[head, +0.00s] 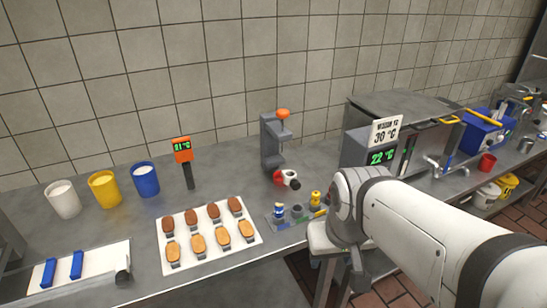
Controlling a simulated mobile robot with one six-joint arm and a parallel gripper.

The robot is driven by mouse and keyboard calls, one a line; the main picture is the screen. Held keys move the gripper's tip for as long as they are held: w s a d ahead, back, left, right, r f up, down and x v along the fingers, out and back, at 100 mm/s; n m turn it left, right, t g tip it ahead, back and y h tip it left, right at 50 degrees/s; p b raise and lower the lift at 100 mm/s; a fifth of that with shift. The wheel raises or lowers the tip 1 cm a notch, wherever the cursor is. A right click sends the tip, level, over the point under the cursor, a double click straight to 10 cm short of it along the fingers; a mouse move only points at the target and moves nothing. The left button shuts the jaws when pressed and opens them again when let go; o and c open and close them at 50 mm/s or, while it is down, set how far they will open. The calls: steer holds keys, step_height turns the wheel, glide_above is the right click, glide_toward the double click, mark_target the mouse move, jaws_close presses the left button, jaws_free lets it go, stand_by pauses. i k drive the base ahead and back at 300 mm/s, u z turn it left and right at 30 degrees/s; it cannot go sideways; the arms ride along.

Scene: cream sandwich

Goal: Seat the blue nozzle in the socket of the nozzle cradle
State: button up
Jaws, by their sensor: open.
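A small blue nozzle (279,211) with a pale band stands upright at the left end of a grey nozzle cradle (283,223), near the counter's front edge. A yellow nozzle (315,198) stands at the cradle's right end. Between them is a dark round socket (297,209), which looks empty. At this size I cannot tell how deep the blue nozzle sits in its place. My white arm reaches in from the lower right, to the right of the cradle. My gripper's fingertips cannot be made out, and nothing of mine touches the nozzles.
A tray (258,243) of several oval biscuits lies left of the cradle. Behind it stand a press-like stand (270,145) with an orange knob and a red-and-white item (287,179). White, yellow and blue cups (146,180) stand at left. A heater box (357,146) is at right.

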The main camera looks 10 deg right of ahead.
mark_target(289, 175)
steer(key=z, duration=1.45)
steer(key=k, duration=1.35)
steer(key=u, duration=1.3)
steer(key=i, duration=1)
steer(key=u, duration=0.1)
